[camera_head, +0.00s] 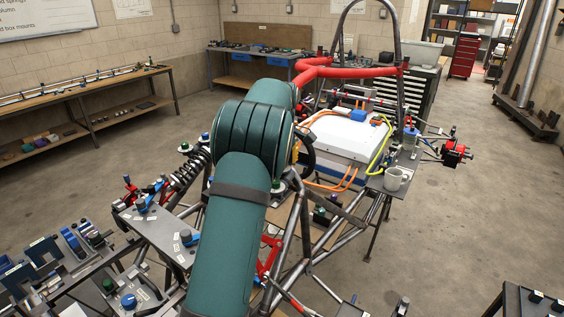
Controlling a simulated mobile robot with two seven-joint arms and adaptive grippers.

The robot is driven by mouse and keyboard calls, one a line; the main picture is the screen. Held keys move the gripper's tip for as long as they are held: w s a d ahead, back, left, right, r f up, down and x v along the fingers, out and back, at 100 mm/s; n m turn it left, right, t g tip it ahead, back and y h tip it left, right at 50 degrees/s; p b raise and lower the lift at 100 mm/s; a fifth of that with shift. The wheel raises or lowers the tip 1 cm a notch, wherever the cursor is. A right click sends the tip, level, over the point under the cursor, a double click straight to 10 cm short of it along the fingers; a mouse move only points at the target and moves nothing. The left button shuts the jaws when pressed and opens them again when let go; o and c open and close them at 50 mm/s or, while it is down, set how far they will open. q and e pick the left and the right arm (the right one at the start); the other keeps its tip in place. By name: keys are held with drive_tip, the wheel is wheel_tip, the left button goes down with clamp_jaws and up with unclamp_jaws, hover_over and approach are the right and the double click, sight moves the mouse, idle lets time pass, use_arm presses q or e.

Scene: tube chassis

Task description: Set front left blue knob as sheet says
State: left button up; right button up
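Several blue knobs show on the left side of the tube chassis (302,215). One blue knob (128,301) is on a small plate at lower left, beside a green one. A large teal form, perhaps my own arm, hides the chassis middle. Neither gripper shows.
A white box (345,135) with orange cables sits on the chassis. Tools and blue parts (70,240) crowd the lower left. A long bench (85,95) lines the left wall.

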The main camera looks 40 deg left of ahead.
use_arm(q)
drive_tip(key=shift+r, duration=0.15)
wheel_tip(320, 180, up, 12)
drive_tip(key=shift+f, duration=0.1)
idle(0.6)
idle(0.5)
